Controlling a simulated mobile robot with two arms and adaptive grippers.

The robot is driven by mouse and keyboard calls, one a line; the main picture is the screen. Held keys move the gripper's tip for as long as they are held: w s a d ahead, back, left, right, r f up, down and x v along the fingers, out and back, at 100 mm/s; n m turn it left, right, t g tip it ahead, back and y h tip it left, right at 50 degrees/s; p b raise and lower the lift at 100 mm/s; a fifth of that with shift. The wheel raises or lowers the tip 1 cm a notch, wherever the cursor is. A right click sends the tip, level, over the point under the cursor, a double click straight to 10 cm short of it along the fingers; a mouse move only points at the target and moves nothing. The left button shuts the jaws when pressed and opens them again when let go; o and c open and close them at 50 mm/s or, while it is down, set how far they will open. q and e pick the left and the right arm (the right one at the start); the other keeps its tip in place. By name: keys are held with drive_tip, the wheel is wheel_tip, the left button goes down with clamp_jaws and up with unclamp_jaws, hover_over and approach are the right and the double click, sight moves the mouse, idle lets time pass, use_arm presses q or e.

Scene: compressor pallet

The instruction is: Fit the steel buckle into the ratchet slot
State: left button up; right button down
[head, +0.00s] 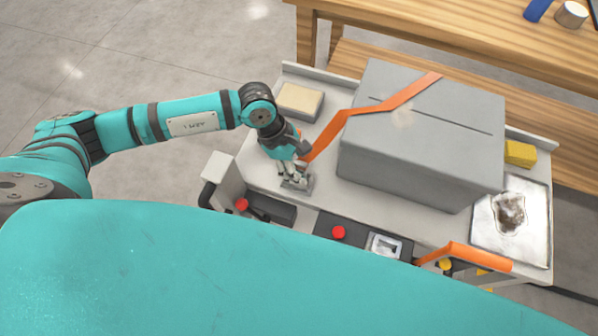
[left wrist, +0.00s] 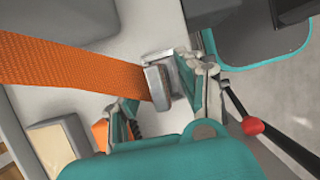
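The steel buckle (head: 297,184) sits at the end of an orange strap (head: 345,115) that runs over the grey box. My left gripper (head: 290,172) is low over the pallet deck, right at the buckle. In the left wrist view the buckle (left wrist: 160,82) lies between my spread fingers (left wrist: 160,92). The right finger is close against it, and a gap shows towards the left finger; I see no firm grip. A metal fitting in a dark recess (head: 385,246), which looks like the ratchet, is at the front edge, to the right. My right gripper is not in view.
The large grey box (head: 420,135) stands right of my gripper. A beige block (head: 299,101) lies behind it. A red knob (head: 338,232) and a red-tipped lever (head: 241,204) are along the front edge. A metal tray (head: 535,225) is at the right, with a wooden bench (head: 460,40) behind.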

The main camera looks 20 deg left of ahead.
sight(302, 163)
use_arm(q)
drive_tip(key=shift+r, duration=0.1)
drive_tip(key=shift+c, duration=0.2)
clamp_jaws()
drive_tip(key=shift+r, duration=0.1)
drive_tip(key=shift+r+p, duration=0.3)
wheel_tip(302, 163, up, 4)
drive_tip(key=shift+f+p, duration=0.2)
drive_tip(key=shift+p, duration=0.9)
drive_tip(key=s+d+p, duration=0.1)
drive_tip(key=s+d, duration=0.8)
drive_tip(key=s, duration=0.3)
drive_tip(key=shift+s+d+r, duration=0.2)
drive_tip(key=shift+s+r, duration=0.1)
drive_tip(key=shift+s, duration=0.1)
